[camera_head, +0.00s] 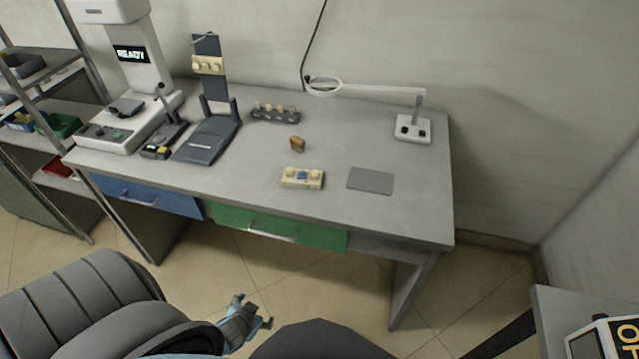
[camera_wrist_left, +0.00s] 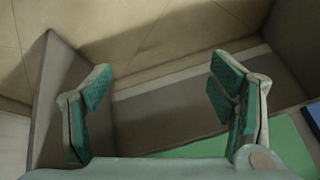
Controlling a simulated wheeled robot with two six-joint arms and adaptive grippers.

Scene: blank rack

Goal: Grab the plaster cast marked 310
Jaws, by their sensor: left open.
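A cream block with a blue part on it (camera_head: 302,178) lies on the desk (camera_head: 340,214) near its front middle. Another cream piece with round bumps (camera_head: 208,65) sits high on the dark upright stand (camera_head: 207,138). Both look like plaster casts; no number 310 is readable on either. My left gripper (camera_head: 254,311) is open and empty, low in front of the desk and well apart from both pieces. Its spread green-padded fingers show in the left wrist view (camera_wrist_left: 160,78), with no cast between them. My right gripper is not in view.
A small brown piece (camera_head: 297,144), a grey mat (camera_head: 370,181), a dark holder with several small pieces (camera_head: 275,113) and a ring lamp (camera_head: 413,129) are on the desk. A white machine reading READY (camera_head: 128,118) stands left. The green drawer (camera_head: 320,234) is closed.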

